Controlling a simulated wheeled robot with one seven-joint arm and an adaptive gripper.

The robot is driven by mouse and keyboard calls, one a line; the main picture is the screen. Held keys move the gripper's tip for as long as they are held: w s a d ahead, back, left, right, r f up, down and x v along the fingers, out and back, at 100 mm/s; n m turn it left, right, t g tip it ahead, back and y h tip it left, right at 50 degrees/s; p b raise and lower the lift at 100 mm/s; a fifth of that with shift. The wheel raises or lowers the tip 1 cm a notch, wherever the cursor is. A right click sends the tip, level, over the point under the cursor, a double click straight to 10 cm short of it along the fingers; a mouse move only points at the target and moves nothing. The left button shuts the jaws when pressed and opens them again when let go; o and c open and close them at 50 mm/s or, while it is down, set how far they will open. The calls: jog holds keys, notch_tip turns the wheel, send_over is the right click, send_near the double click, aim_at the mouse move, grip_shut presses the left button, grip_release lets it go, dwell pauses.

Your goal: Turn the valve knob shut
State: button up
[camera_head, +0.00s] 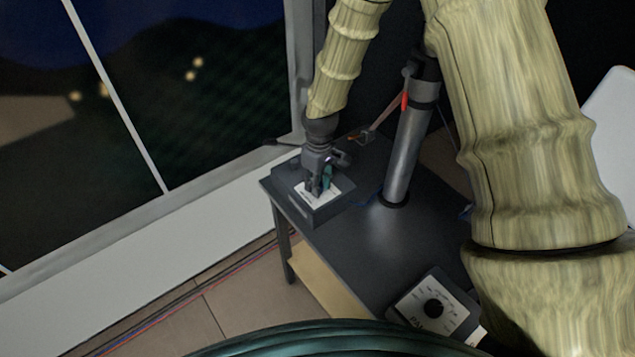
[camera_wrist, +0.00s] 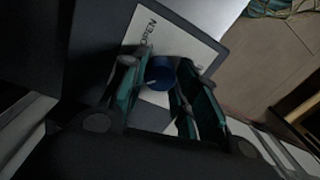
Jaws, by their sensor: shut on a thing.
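A blue valve knob (camera_wrist: 160,74) shows in the wrist view between my gripper's two fingers. It sits over a white label plate (camera_wrist: 150,28) with partly readable lettering. In the head view the white plate (camera_head: 304,194) lies on top of a dark box (camera_head: 322,212) at the table's far left corner. My gripper (camera_head: 321,190) points down onto this box and hides the knob there. In the wrist view my gripper (camera_wrist: 155,95) is shut on the knob, with a dark teal finger on each side of it.
The dark table (camera_head: 358,247) carries a grey metal cylinder (camera_head: 406,155) right of the box. A window and pale sill (camera_head: 130,250) lie to the left. The table between box and dial panel is clear.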

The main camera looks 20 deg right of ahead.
jog(key=shift+w+r, duration=0.1)
jog(key=shift+w, duration=0.1)
jog(key=o, duration=1)
jog(key=shift+s, duration=0.1)
jog(key=shift+o, duration=0.2)
notch_tip(320, 180, up, 12)
jog(key=shift+d, duration=0.25)
